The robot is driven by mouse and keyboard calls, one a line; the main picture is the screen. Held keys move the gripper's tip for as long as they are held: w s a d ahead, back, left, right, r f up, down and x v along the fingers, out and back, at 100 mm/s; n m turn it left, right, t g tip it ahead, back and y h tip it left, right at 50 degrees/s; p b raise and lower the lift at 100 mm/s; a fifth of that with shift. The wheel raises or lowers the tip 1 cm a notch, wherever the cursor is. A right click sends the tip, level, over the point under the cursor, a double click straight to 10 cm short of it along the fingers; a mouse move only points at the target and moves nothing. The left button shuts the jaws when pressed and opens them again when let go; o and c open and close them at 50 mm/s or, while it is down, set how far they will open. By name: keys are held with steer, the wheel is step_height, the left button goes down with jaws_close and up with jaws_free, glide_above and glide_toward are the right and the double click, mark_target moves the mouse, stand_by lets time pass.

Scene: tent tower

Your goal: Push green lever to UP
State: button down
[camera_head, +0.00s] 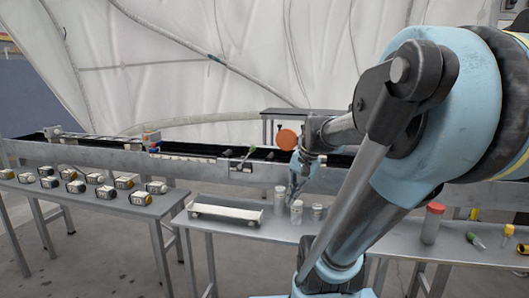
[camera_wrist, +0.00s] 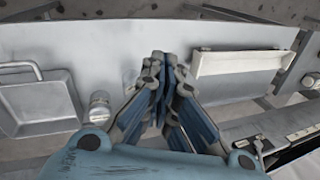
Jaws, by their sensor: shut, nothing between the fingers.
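The green lever (camera_head: 252,149) stands on the conveyor's edge in the head view, with a dark lever (camera_head: 227,153) to its left. Its exact tilt is too small to tell. My gripper (camera_head: 291,199) is to the right of the levers and lower, pointing down over the table by the conveyor. In the wrist view my gripper's blue-padded fingers (camera_wrist: 160,56) are together and empty. The green lever cannot be made out in the wrist view.
A white bar-shaped tray (camera_head: 226,212) lies on the table (camera_head: 215,238); it also shows in the wrist view (camera_wrist: 240,63). Small jars (camera_head: 296,211) stand close to my gripper. Several boxy pieces (camera_head: 105,191) cover the left table. A red-capped jar (camera_head: 431,224) stands at right.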

steer(key=w+r+m+y, duration=0.3)
steer(key=w+r+m, duration=0.2)
steer(key=w, duration=0.7)
steer(key=w+r+m+y, duration=0.3)
steer(key=w+r+m, duration=0.2)
steer(key=w+r, duration=0.5)
steer(key=w, duration=0.3)
steer(key=shift+a, duration=0.3)
steer(key=shift+w, duration=0.1)
steer(key=x, duration=1)
steer(key=shift+a+r, duration=0.1)
steer(key=shift+a+r, duration=0.1)
steer(key=shift+r, duration=0.05)
steer(key=shift+a+r, duration=0.15)
steer(key=shift+r, duration=0.05)
